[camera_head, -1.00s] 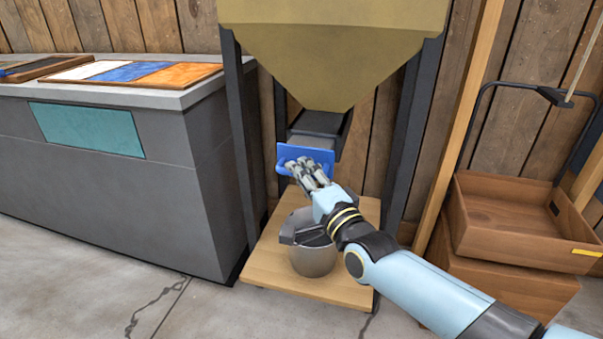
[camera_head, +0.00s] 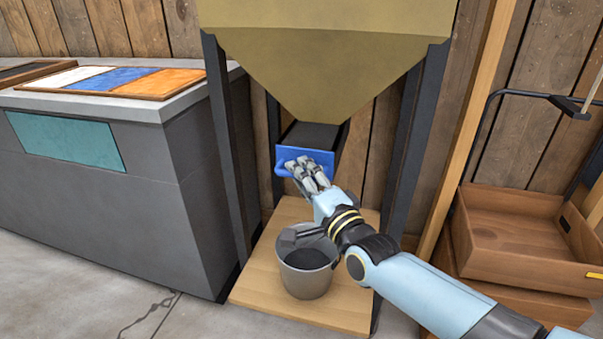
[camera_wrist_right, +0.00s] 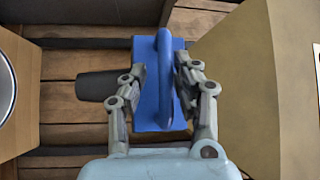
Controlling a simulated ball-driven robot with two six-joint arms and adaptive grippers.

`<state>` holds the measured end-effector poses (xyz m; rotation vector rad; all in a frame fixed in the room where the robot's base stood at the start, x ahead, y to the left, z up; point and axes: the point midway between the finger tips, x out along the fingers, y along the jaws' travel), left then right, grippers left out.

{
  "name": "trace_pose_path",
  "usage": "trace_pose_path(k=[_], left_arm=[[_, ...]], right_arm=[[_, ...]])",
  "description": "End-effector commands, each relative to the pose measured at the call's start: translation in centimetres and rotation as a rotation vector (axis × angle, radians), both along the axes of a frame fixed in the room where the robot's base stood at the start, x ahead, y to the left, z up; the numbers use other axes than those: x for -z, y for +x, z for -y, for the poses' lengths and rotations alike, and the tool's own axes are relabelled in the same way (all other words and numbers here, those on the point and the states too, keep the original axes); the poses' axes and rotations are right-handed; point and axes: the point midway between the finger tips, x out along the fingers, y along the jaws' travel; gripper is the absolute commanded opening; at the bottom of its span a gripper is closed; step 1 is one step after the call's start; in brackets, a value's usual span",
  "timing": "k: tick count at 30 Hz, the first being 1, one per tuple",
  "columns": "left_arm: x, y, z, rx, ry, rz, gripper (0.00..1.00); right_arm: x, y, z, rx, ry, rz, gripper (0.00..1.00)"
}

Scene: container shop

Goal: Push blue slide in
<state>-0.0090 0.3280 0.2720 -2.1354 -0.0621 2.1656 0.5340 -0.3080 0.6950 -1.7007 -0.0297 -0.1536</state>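The blue slide (camera_head: 318,158) is an upright blue plate with a handle, at the front of a dark channel (camera_head: 312,137) under the hopper (camera_head: 325,60). Some dark channel shows between plate and hopper. My right gripper (camera_head: 298,168) is at the plate's front. In the right wrist view, the blue slide's plate (camera_wrist_right: 147,90) and raised handle lie between the fingers of my right gripper (camera_wrist_right: 162,68). The fingers are apart; a gap shows between the left finger and the handle, while the right fingertip is close to it. Contact there is unclear. My left gripper is out of view.
A grey bucket (camera_head: 306,275) stands on a wooden base (camera_head: 345,312) below my right wrist. Dark hopper legs (camera_head: 228,150) flank the slide. A grey counter (camera_head: 110,210) is at left, and a wooden crate (camera_head: 510,225) at right.

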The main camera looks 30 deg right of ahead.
Motion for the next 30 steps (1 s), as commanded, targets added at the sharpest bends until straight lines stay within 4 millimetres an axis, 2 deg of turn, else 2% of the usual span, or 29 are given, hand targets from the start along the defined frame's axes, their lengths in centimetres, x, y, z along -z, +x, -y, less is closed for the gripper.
trace_pose_path(k=[5, 9, 11, 14, 24, 30], left_arm=[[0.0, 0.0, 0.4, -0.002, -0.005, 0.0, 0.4], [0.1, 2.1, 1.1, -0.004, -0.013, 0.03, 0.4], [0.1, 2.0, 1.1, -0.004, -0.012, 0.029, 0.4], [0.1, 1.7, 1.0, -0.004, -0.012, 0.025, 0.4], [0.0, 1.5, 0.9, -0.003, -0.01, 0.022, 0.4], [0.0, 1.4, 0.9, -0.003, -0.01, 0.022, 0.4]], right_arm=[[-0.2, 0.1, 0.0, 0.0, 0.001, 0.005, 0.36], [-0.3, -0.1, 0.0, 0.0, 0.001, 0.007, 0.36], [-0.2, -0.5, -0.1, 0.0, 0.002, 0.006, 0.36], [0.0, -1.9, -0.2, 0.0, 0.002, 0.005, 0.36], [1.0, -9.2, -0.6, 0.0, 0.001, 0.002, 0.36], [1.3, -11.5, -0.8, 0.0, 0.001, 0.004, 0.36]])
